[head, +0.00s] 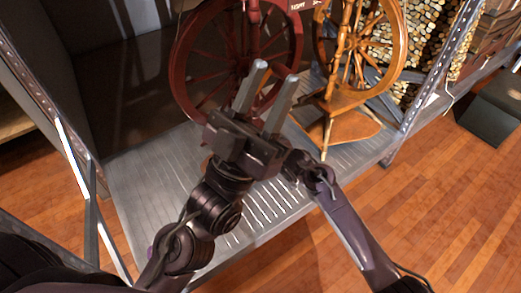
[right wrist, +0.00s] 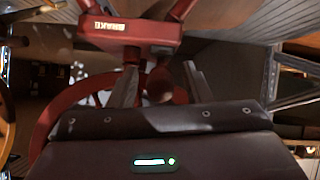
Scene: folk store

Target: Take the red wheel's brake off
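The red wheel (head: 182,62) stands upright on the metal shelf at the back, partly behind my left gripper in the head view. In the right wrist view, its red frame carries a block labelled BRAKE (right wrist: 130,28), with a rounded red knob (right wrist: 159,86) below it. My left gripper (head: 275,71) is open, its two fingers apart in front of the red wheel. My right gripper (right wrist: 158,84) is open in the right wrist view, and the knob appears between its fingers. Contact cannot be told. In the head view the right gripper is hidden behind the left one.
An orange-brown wooden spinning wheel (head: 398,45) stands just right of the red wheel. The ribbed metal shelf (head: 150,185) has bare room at its front left. Metal shelf posts (head: 440,60) rise at both sides, with stacked logs (head: 420,25) behind.

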